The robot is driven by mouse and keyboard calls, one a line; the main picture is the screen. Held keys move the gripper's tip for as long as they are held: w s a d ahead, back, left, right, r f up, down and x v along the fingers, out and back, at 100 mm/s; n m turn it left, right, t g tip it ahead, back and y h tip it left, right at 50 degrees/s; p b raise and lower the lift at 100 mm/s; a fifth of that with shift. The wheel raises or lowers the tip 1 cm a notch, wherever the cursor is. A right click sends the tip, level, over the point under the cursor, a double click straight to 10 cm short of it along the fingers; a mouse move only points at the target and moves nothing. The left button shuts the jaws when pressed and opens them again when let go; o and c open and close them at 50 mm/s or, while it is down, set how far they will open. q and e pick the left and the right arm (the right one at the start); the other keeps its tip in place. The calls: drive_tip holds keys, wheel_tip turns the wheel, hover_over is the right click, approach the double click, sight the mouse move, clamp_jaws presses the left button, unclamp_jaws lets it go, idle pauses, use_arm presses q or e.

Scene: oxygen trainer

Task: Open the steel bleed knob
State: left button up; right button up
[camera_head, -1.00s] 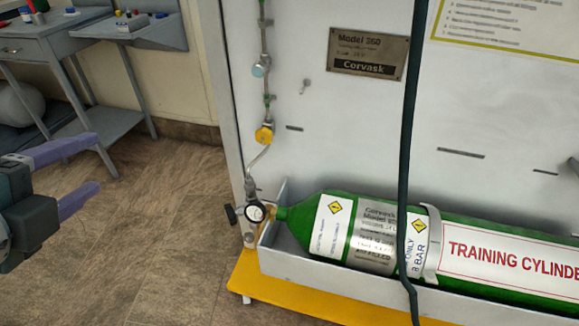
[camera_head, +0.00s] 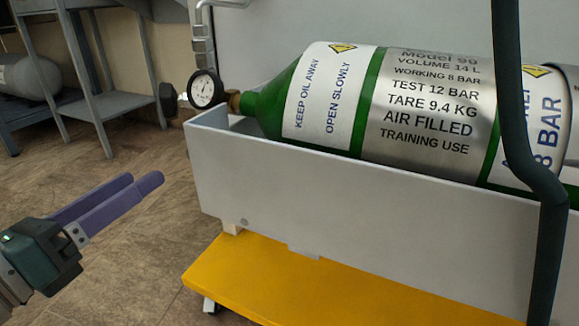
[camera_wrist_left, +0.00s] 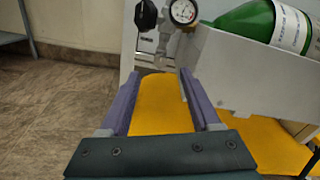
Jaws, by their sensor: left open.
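My left gripper (camera_head: 145,179) is open and empty, with its two purple fingers low in front of the cylinder trough. In the left wrist view its fingers (camera_wrist_left: 158,74) point toward a steel-grey fitting (camera_wrist_left: 163,52) below the gauge, apart from it. I cannot tell for sure that this fitting is the steel bleed knob. The round gauge (camera_head: 206,90) sits at the neck of the green cylinder (camera_head: 266,106), with a black knob (camera_head: 169,99) on its left. Both also show in the left wrist view. My right gripper is not in view.
The grey-white trough (camera_head: 330,200) holds the cylinder above a yellow base (camera_head: 260,280). A dark hose (camera_head: 525,150) hangs in front at the right. A grey table (camera_head: 105,105) stands back left. The floor between is clear.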

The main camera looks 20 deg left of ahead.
sight(188, 158)
use_arm(q)
drive_tip(key=shift+m, duration=0.4)
drive_tip(key=w+b, duration=0.1)
drive_tip(key=w, duration=0.2)
drive_tip(key=w+f+b, duration=0.1)
drive_tip(key=w, duration=0.2)
drive_tip(key=w+d+b, duration=0.1)
drive_tip(key=w+b, duration=0.1)
drive_tip(key=w, duration=0.2)
drive_tip(key=shift+f, duration=0.15)
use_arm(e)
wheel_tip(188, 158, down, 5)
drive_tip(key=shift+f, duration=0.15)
use_arm(q)
drive_tip(key=shift+s, duration=0.1)
clamp_jaws()
